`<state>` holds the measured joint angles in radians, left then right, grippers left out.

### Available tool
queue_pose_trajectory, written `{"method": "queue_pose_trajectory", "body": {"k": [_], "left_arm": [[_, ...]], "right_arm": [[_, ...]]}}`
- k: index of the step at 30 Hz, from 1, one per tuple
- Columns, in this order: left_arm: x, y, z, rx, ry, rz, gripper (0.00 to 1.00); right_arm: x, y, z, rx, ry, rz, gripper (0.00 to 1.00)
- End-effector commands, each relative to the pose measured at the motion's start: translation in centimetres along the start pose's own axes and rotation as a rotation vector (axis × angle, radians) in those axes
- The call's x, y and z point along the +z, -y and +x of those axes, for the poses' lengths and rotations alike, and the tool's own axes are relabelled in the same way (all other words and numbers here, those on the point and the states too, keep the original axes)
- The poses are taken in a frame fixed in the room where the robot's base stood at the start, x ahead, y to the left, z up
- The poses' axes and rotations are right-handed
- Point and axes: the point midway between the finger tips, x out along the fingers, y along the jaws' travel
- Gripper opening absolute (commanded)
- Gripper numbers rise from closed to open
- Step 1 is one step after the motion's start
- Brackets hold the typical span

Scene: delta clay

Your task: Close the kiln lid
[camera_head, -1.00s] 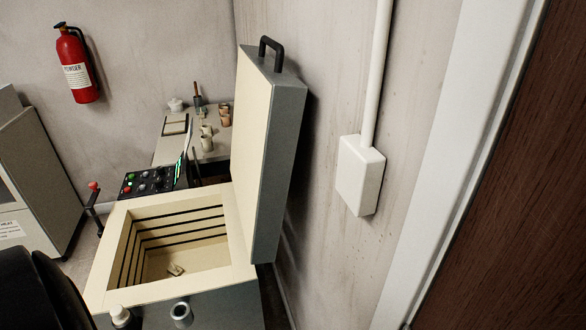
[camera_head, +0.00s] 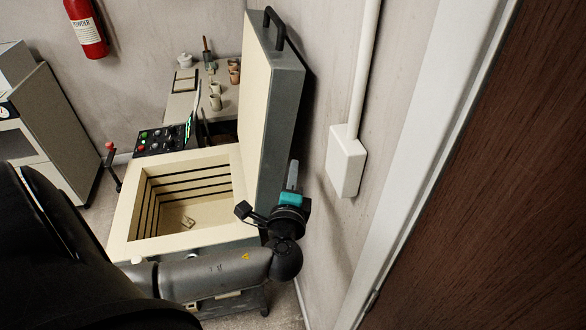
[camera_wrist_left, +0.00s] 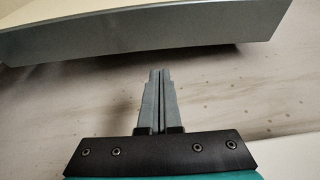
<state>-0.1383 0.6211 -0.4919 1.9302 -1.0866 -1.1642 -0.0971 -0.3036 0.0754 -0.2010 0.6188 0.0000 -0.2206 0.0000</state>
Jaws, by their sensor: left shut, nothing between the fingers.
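The kiln (camera_head: 122,240) stands open, with a cream rim and a dark-slotted chamber. Its lid (camera_head: 284,120) stands upright along the chamber's right side, cream inside and grey outside, with a black handle (camera_head: 274,24) on its top edge. My left gripper (camera_head: 292,168) is shut and empty, beside the lid's lower right edge, on the wall side. In the left wrist view the shut fingers (camera_wrist_left: 156,90) point toward the lid's grey edge (camera_wrist_left: 150,42), with a gap visible in the picture; contact cannot be told in the head view. My right gripper is not in view.
The wall with a white box (camera_head: 345,162) and pipe is close right of the lid. A control panel (camera_head: 163,138) and a table with cups (camera_head: 215,100) are behind the kiln. A small piece (camera_head: 187,221) lies on the chamber floor.

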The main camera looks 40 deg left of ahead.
Motion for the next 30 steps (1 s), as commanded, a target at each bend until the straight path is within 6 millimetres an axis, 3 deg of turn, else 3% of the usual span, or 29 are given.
{"method": "queue_pose_trajectory", "body": {"k": [6, 12, 30], "left_arm": [[0.0, 0.1, 4.0, -0.002, 0.001, 0.001, 0.00], [0.0, 0.0, 6.3, 0.001, 0.000, 0.000, 0.00], [0.1, -0.1, 7.4, 0.002, -0.001, -0.003, 0.00]], "right_arm": [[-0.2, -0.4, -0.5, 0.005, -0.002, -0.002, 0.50], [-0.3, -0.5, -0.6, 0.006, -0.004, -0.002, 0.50], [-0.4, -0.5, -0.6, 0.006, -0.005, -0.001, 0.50]]}}
